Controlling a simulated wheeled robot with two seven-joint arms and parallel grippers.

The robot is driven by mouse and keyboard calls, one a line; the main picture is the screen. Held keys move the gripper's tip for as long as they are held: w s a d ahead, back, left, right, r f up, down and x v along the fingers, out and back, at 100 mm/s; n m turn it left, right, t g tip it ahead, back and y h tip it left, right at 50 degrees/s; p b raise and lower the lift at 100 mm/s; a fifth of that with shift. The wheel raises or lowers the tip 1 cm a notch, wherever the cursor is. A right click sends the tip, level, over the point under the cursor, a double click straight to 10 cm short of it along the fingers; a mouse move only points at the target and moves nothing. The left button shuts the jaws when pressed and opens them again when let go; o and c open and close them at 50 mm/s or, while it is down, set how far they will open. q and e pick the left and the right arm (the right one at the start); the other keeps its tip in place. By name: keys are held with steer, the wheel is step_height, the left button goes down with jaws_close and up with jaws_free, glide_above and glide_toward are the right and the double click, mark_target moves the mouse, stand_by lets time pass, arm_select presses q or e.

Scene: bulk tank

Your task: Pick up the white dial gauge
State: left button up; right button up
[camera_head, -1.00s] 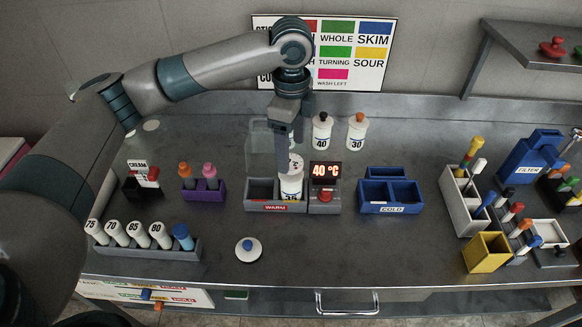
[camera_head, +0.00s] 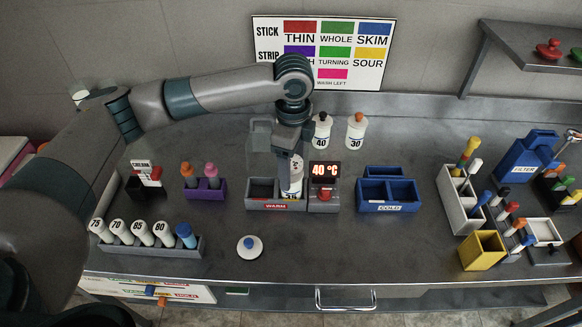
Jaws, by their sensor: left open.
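My left gripper (camera_head: 291,160) points down over the right compartment of the grey WARM rack (camera_head: 277,206) and is open. A white container (camera_head: 293,187) stands in that compartment, with a small white round face at its top that looks like the white dial gauge (camera_head: 297,169). The gripper's fingers are right at this white piece and partly hide it. I cannot tell whether they touch it. My right gripper is not in view.
A temperature display (camera_head: 325,171) stands just right of the rack, with white bottles (camera_head: 355,130) behind. A blue COLD rack (camera_head: 389,194) is further right, a purple rack (camera_head: 205,190) left. A blue-knobbed white disc (camera_head: 250,247) lies in front on clear counter.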

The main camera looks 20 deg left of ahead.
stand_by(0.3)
arm_select(q)
steer(key=c, duration=1.2)
steer(key=shift+r, duration=0.15)
step_height(320, 180, up, 10)
steer(key=b, duration=0.2)
steer(key=shift+b, duration=0.3)
